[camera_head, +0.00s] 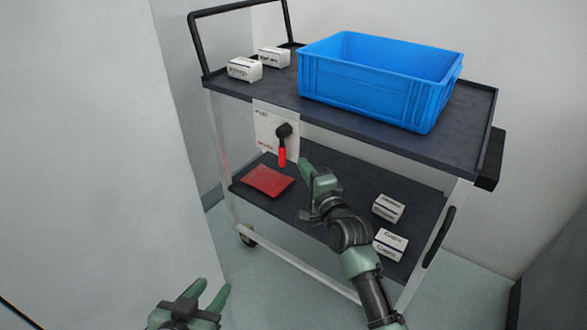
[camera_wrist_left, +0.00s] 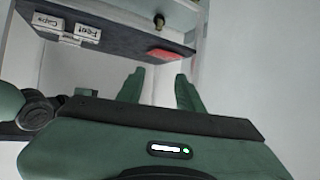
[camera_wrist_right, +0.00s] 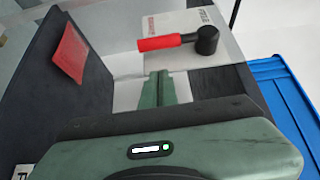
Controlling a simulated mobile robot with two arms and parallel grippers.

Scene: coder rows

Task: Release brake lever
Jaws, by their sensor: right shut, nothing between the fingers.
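The brake lever (camera_head: 282,143) has a black pivot and a red grip, and it sits on a white plate (camera_head: 266,124) at the cart's near left side. The grip hangs down in the head view. The lever also shows in the right wrist view (camera_wrist_right: 166,43), where its red grip lies just beyond my fingertips. My right gripper (camera_head: 306,168) is shut and empty, just right of the red grip and apparently apart from it. It also shows in the right wrist view (camera_wrist_right: 160,76). My left gripper (camera_head: 213,288) is open and empty, low and away from the cart.
The cart's top shelf (camera_head: 270,92) carries a blue crate (camera_head: 365,98) and two small white boxes. A pale wall (camera_head: 90,150) stands close on the left.

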